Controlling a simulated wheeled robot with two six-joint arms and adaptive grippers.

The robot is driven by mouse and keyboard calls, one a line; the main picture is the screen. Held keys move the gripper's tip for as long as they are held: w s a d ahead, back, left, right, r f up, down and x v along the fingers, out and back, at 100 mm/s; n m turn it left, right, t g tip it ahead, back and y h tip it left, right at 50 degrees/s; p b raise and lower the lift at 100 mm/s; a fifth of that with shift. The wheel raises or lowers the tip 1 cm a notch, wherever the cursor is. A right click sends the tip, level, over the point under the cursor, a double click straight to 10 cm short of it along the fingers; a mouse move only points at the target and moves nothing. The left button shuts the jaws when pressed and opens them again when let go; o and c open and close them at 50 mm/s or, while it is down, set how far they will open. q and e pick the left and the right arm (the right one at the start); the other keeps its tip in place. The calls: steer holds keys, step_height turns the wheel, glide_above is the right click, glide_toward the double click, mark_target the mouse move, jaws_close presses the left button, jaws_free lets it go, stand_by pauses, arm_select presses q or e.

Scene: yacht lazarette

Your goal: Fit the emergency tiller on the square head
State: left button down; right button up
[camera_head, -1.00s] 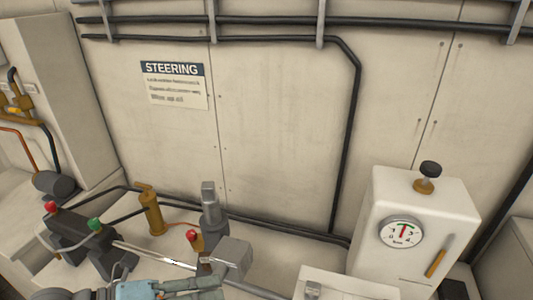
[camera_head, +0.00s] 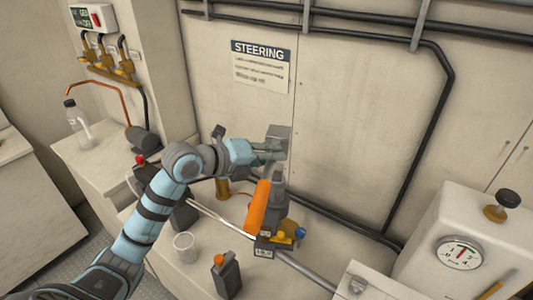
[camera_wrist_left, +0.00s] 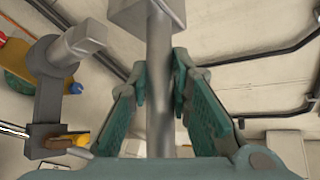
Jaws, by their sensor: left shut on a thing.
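My left gripper (camera_head: 266,151) is shut on the emergency tiller's grey shaft, close below its box-shaped socket (camera_head: 279,132). The tiller's orange grip (camera_head: 257,207) hangs below, so the tiller is steeply tilted. In the left wrist view, the teal fingers (camera_wrist_left: 165,88) close on both sides of the shaft (camera_wrist_left: 160,65), and part of the socket (camera_wrist_left: 145,12) shows at the top. The grey post with the square head (camera_head: 279,184) stands behind the grip, below the socket. In the left wrist view the square head (camera_wrist_left: 82,39) is left of the shaft, apart from it. My right gripper is out of view.
A clear cup (camera_head: 185,247) and a dark bottle with an orange cap (camera_head: 226,274) stand in front. Yellow and blue fittings (camera_head: 287,236) sit by the post's foot. A white gauge box (camera_head: 450,245) stands at right. The STEERING wall behind is close.

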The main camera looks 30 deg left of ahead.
arm_select(q)
steer(key=shift+a+f, duration=0.1)
steer(key=shift+f, duration=0.1)
steer(key=shift+f+b, duration=0.3)
step_height(320, 180, down, 4)
steer(key=b, duration=0.2)
steer(key=shift+s+b, duration=0.15)
steer(key=shift+b, duration=0.25)
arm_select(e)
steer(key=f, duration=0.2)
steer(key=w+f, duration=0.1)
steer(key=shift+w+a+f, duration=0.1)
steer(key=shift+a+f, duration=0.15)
arm_select(q)
steer(key=shift+f, duration=0.45)
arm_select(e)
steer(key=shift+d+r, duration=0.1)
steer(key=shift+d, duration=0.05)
arm_select(q)
steer(key=shift+s+f+b, duration=0.1)
steer(key=shift+f+b, duration=1.2)
steer(key=shift+f, duration=0.85)
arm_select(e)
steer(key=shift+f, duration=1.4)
